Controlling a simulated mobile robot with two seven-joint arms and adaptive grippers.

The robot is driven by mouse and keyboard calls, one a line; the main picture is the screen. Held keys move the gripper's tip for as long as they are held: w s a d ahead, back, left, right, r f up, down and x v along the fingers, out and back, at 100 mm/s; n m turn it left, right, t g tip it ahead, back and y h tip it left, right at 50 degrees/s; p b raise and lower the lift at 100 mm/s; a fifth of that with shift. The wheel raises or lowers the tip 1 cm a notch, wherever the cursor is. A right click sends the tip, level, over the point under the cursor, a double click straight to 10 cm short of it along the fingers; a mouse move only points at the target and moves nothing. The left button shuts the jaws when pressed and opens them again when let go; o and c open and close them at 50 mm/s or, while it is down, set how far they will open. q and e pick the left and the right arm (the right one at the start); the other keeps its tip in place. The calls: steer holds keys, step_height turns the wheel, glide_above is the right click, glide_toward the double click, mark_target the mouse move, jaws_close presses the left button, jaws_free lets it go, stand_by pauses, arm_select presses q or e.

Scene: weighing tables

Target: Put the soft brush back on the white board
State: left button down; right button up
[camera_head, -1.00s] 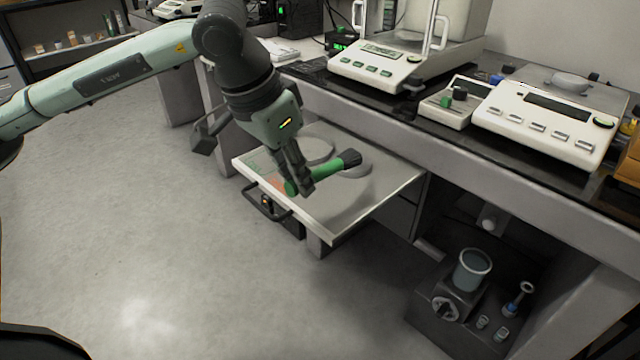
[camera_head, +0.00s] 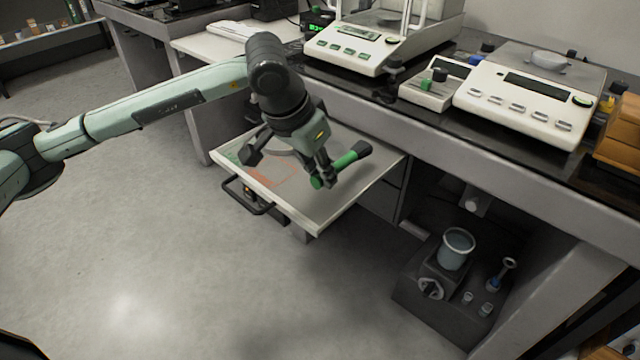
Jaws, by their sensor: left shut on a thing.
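The soft brush (camera_head: 346,161) has a green handle and a dark head pointing to the upper right. My left gripper (camera_head: 325,176) is shut on its handle near the lower left end. The brush is over the white board (camera_head: 312,222), a pale slab that juts out from under the bench. Whether the brush touches the board I cannot tell. A reddish outline and a greenish mark show on the board, left of the gripper. The gripper and wrist hide part of the board's middle and back. My right gripper is not in view.
The dark bench top (camera_head: 425,108) above the board holds a large balance (camera_head: 530,100), a small control box (camera_head: 434,90) and another balance (camera_head: 372,45). A stirrer with a beaker (camera_head: 457,248) stands lower right. The floor (camera_head: 150,250) at left is clear.

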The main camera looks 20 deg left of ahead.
mark_target(320, 188)
arm_select(q)
step_height(320, 188, down, 3)
steer(key=shift+f, duration=0.5)
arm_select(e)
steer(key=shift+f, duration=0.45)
arm_select(q)
steer(key=shift+f, duration=0.1)
steer(key=c, duration=1.7)
jaws_free()
steer(key=o, duration=0.4)
steer(key=shift+c, duration=0.2)
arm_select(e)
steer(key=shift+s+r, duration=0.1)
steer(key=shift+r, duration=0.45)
